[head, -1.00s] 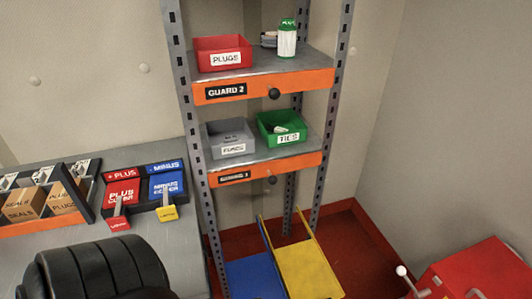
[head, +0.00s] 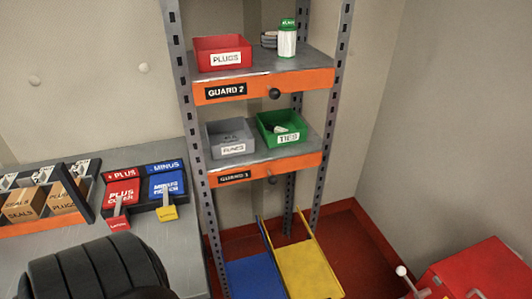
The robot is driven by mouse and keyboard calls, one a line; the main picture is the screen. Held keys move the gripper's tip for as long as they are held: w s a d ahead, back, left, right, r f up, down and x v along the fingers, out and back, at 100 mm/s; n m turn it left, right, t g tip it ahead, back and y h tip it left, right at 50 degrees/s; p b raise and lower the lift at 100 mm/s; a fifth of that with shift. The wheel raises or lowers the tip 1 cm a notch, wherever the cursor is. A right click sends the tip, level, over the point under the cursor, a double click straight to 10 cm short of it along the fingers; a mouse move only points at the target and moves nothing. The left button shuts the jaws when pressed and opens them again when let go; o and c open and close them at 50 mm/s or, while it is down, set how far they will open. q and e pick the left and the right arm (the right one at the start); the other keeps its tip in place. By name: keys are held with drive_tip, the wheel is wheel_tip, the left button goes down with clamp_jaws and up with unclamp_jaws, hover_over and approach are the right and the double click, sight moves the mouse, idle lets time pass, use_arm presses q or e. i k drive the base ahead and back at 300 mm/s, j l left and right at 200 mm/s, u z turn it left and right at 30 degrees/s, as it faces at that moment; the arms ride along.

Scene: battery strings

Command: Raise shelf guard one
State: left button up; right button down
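Shelf guard one is the orange bar (head: 290,165) along the front edge of the lower shelf. Its small black label (head: 234,179) seems to read GUARD 1. A dark round knob (head: 272,180) sits at its lower edge. The bar appears level with the shelf edge, below the front of the bins. A matching orange bar (head: 314,81) labelled GUARD 2, also with a dark knob (head: 275,94), runs along the upper shelf. Neither of my grippers shows in the head view.
The lower shelf holds a grey bin (head: 231,137) and a green TIES bin (head: 271,130). A red PLUGS bin (head: 222,44) and a white-and-green bottle (head: 287,40) stand above. Blue (head: 254,276) and yellow (head: 307,267) trays lie below. A red box (head: 480,270) stands right.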

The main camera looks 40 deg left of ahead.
sight(271, 168)
drive_tip(key=u, duration=1.25)
